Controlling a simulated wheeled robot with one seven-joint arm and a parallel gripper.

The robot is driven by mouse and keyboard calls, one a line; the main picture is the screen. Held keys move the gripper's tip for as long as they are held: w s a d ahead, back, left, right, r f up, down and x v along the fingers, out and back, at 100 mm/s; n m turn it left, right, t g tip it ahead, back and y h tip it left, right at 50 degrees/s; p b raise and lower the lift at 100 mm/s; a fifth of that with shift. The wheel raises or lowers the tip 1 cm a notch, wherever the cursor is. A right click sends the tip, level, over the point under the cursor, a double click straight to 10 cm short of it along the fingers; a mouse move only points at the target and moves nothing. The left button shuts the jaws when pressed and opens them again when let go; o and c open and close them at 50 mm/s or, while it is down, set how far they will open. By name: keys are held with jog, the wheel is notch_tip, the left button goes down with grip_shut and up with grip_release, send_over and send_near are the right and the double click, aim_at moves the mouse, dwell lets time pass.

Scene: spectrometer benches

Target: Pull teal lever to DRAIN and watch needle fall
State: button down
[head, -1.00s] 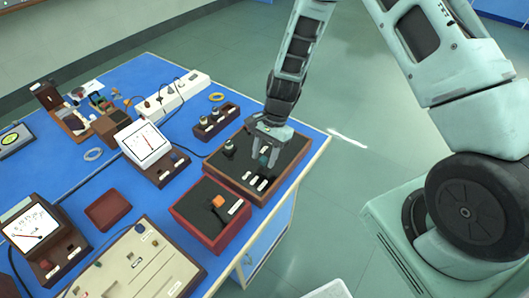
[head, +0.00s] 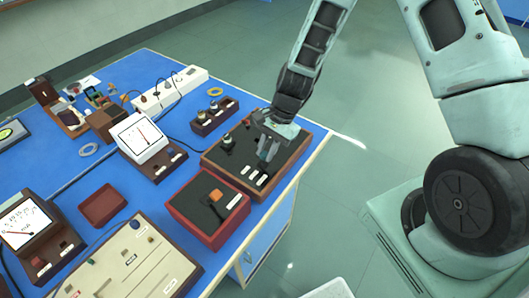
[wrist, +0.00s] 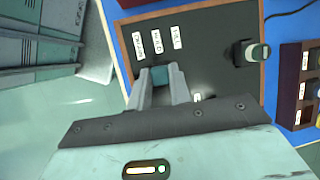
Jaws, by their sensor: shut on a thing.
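The teal lever (wrist: 160,74) stands on the dark panel (wrist: 215,30) of a wooden-framed box, which also shows in the head view (head: 212,158). My gripper (head: 266,156) is over the right part of this panel. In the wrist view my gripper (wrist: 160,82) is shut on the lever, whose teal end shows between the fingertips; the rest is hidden. Three white labels (wrist: 157,42) lie just beyond the fingertips, their print hard to read. A white-faced meter (head: 142,135) stands left of the box, its red needle close to upright.
A red-framed box with an orange switch (head: 215,195) lies in front. A second meter (head: 27,224) is at far left. A power strip (head: 172,92) lies behind. Open floor lies right of the bench edge.

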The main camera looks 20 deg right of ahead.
jog(key=shift+s+d+f+t+y+b, duration=0.55)
jog(key=shift+t+b, duration=0.35)
jog(key=shift+b, duration=1.7)
jog(key=s+t+y+b, duration=0.1)
jog(key=b, duration=0.3)
jog(key=shift+s+d+n, duration=0.1)
jog(key=shift+d+n, duration=0.05)
jog(key=shift+n, duration=0.25)
jog(key=shift+r+t, duration=0.1)
jog(key=shift+t, duration=0.2)
jog(key=c, duration=1.3)
grip_release()
jog(key=p+v, duration=0.2)
jog(key=v, duration=1.5)
jog(key=shift+s+d+r+p, duration=0.1)
jog(key=shift+d+r+p, duration=0.05)
jog(key=shift+p, duration=0.25)
